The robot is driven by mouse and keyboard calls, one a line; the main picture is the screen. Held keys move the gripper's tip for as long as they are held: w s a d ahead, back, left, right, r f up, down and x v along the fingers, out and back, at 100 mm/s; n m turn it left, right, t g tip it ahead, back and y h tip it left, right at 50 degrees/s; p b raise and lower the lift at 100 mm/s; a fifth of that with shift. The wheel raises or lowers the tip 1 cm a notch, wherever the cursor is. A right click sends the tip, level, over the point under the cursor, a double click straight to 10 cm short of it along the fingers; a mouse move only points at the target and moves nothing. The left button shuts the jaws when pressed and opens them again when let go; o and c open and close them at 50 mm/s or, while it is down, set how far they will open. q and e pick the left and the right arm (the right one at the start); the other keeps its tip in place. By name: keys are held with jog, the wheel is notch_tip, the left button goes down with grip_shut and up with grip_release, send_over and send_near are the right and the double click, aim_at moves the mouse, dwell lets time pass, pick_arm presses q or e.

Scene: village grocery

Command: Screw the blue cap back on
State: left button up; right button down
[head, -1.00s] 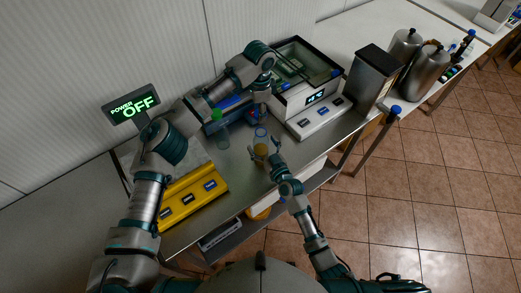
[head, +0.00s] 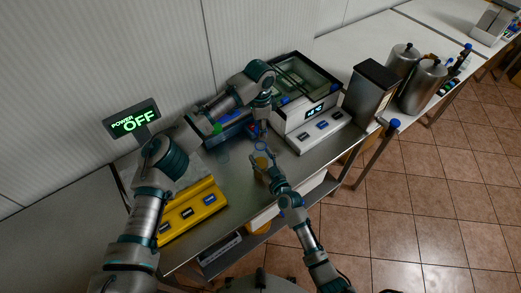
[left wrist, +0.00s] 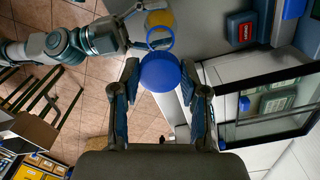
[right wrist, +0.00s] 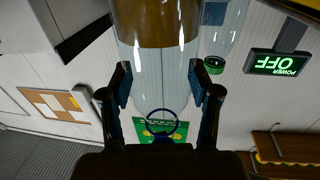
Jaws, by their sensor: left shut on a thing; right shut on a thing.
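My left gripper (left wrist: 160,88) is shut on the round blue cap (left wrist: 159,72), held above the bench. A clear bottle (right wrist: 150,75) with amber contents stands upright; its blue-ringed open mouth (left wrist: 160,38) shows just beyond the cap in the left wrist view, with the cap apart from it. My right gripper (right wrist: 160,90) is shut on the bottle's sides. In the head view the bottle (head: 261,161) is between both grippers, my left gripper (head: 257,129) above and my right gripper (head: 263,169) lower. Part of the bottle is hidden by the right gripper.
A second clear bottle with a green cap (head: 217,128) stands to the left. A yellow button panel (head: 190,212) lies at the front left and a glass-lidded white machine (head: 305,105) stands at the right. A sign (head: 133,120) reads POWER OFF. Bare bench (head: 232,185) lies in front.

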aim_at(260, 143)
pick_arm(q)
notch_tip(260, 143, down, 4)
jog(key=shift+f, duration=0.1)
dwell(0.5)
jog(key=shift+f, duration=0.8)
jog(key=shift+f, duration=0.6)
